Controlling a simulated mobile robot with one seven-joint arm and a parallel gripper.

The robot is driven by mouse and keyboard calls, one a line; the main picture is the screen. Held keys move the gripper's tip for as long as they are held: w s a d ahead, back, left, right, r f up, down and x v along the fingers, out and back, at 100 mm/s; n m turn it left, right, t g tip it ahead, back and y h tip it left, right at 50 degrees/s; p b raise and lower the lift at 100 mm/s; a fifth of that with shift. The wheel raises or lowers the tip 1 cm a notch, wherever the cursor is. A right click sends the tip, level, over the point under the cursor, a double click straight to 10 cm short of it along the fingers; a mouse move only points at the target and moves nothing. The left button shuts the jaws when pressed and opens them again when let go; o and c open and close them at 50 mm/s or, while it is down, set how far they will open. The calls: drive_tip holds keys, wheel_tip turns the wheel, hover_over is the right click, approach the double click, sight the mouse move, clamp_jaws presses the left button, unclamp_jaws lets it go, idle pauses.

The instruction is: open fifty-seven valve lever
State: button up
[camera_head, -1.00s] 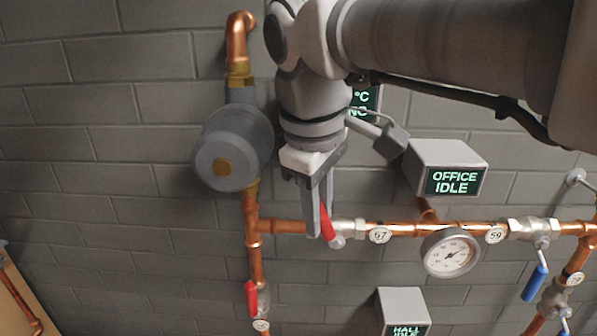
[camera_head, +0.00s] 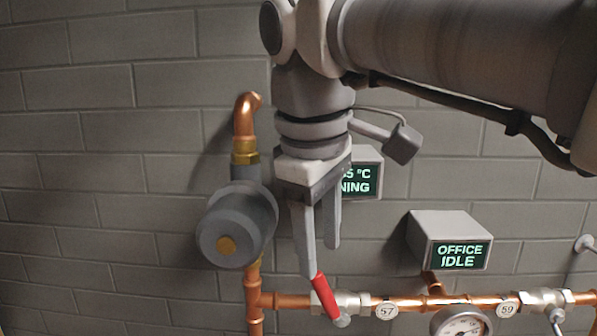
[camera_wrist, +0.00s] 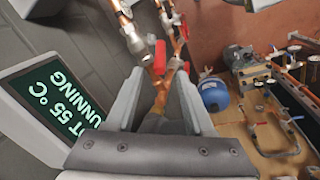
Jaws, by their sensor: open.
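The red lever of valve fifty-seven (camera_head: 325,297) sits on the horizontal copper pipe, left of the round "57" tag (camera_head: 386,310). It slants up and to the left from its pivot. My gripper (camera_head: 320,262) is open and points down, just above the lever. In the head view its left fingertip meets or overlaps the lever's upper end; I cannot tell if they touch. In the wrist view my gripper (camera_wrist: 160,108) has its fingers spread, and a red handle (camera_wrist: 160,53) shows beyond the gap between them.
A grey round pump (camera_head: 235,235) stands left of my gripper. A display box (camera_head: 358,180) is close behind it. An "OFFICE IDLE" box (camera_head: 450,240) and a gauge (camera_head: 461,325) are to the right. Wall space at the left is clear.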

drive_tip(key=v, duration=0.9)
drive_tip(key=shift+r+p, duration=0.2)
drive_tip(key=shift+p, duration=0.25)
